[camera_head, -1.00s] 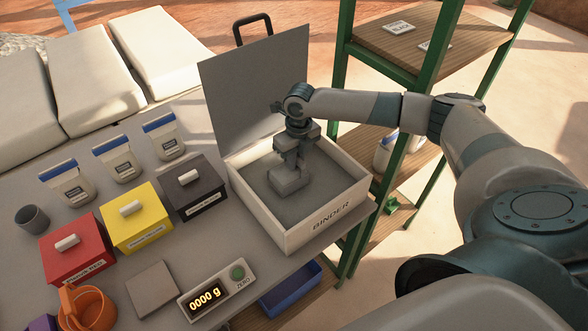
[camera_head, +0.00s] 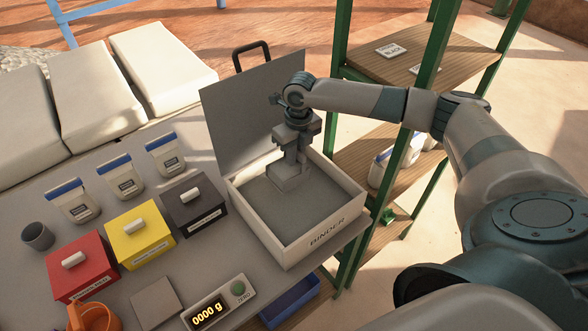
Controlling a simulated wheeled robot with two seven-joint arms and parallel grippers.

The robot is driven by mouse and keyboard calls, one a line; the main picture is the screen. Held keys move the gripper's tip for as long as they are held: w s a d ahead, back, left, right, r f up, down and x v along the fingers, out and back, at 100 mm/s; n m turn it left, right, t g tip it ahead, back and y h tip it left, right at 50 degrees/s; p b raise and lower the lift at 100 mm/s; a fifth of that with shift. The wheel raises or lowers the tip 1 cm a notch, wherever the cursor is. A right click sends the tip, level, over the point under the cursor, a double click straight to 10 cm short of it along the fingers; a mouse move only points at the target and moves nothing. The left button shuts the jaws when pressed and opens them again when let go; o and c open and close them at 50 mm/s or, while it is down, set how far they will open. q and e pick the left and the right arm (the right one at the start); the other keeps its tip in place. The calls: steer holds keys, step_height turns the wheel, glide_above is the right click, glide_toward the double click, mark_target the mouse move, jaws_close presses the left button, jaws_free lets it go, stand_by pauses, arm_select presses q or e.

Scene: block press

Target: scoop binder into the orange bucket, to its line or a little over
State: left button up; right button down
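The binder box (camera_head: 312,237) is a white open bin labelled BINDER, with grey powder (camera_head: 290,215) inside and its grey lid (camera_head: 257,105) standing up behind it. My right gripper (camera_head: 286,184) points down into the bin near its back wall, by a grey block-like shape that may be a scoop. I cannot tell whether the fingers are closed on it. The orange bucket (camera_head: 94,318) is at the bottom left, cut off by the picture edge; its inside and line are hidden. My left gripper is not in view.
The scale (camera_head: 217,306) reads 0000 g beside a grey plate (camera_head: 155,302). Red (camera_head: 82,264), yellow (camera_head: 139,234) and dark (camera_head: 192,206) lidded boxes, several jars and a grey cup (camera_head: 38,236) stand left. A green-framed shelf (camera_head: 385,155) stands right.

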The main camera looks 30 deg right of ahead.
steer(key=shift+d+r, duration=0.2)
steer(key=shift+r, duration=1.1)
steer(key=shift+d+r, duration=0.2)
steer(key=shift+r, duration=1.05)
